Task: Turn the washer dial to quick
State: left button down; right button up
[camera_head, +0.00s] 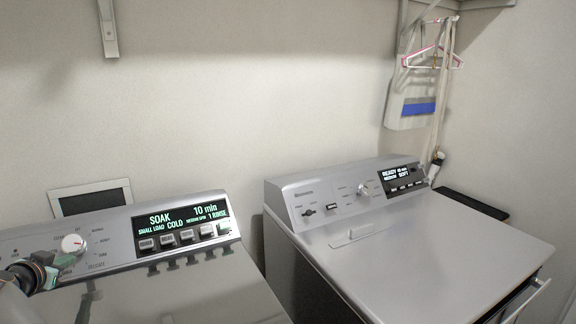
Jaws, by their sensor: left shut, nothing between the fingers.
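The washer (180,285) stands at the lower left with a grey control panel. Its round white dial (73,243) sits on the left part of the panel, ringed by small printed labels too small to read fully. The washer display (182,217) reads SOAK, 10 min, SMALL LOAD, COLD and 1 RINSE. My left gripper (66,262) is shut and empty, just below and left of the dial. I cannot tell whether it touches the dial. My right gripper is not in view.
A second machine (420,255) stands to the right with its own knob (364,190) and a display reading READY. Buttons (167,238) line the washer panel under its display. The space above both machines is clear.

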pick_arm(q)
jog(key=shift+a+r, duration=0.15)
jog(key=shift+a, duration=0.1)
jog(key=shift+s+a+r+p, duration=0.15)
jog(key=shift+a+p, duration=0.15)
jog(key=shift+a, duration=0.2)
jog(key=shift+a+r, duration=0.25)
jog(key=shift+a, duration=0.3)
dwell(0.4)
jog(key=shift+s+a+f, duration=0.1)
jog(key=shift+a+f, duration=0.05)
jog(key=s+r+p, duration=0.1)
jog(key=s+d+r+p, duration=0.1)
jog(key=r+p, duration=0.1)
jog(key=s+r+p, duration=0.1)
jog(key=p, duration=0.1)
jog(key=shift+s+d+r, duration=0.25)
jog(key=shift+d, duration=0.15)
